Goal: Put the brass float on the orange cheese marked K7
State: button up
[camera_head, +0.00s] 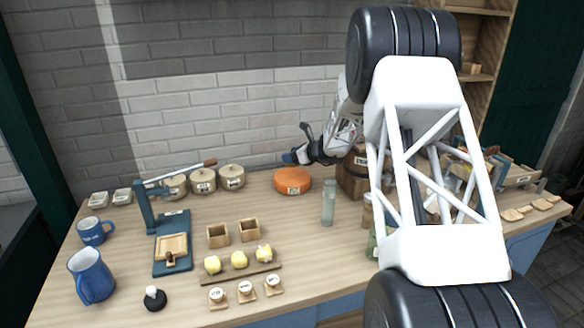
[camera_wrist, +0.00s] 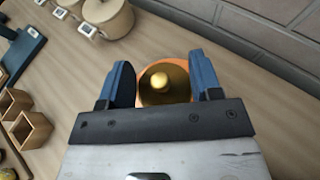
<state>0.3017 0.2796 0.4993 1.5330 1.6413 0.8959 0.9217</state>
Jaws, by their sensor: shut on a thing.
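The orange cheese (camera_head: 292,179) is a round wheel on the table near the back wall. Its small front label is too small to read. My gripper (camera_head: 292,158) is just above the cheese, its dark blue fingers pointing down-left. In the wrist view, my gripper (camera_wrist: 164,84) is shut on the brass float (camera_wrist: 160,92), a round brass piece with a bright knob on top. Orange shows around the float's edge, so the cheese (camera_wrist: 191,66) lies beneath. I cannot tell whether the float touches it. In the head view the float is not distinguishable.
Several pale cheeses (camera_head: 203,180) stand left of the orange cheese. A lever press (camera_head: 147,205) stands farther left. The brick wall (camera_head: 235,115) is behind.

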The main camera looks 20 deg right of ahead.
aim_at(292, 166)
jog(key=shift+f, duration=2.5)
jog(key=shift+f, duration=0.15)
jog(key=o, duration=0.9)
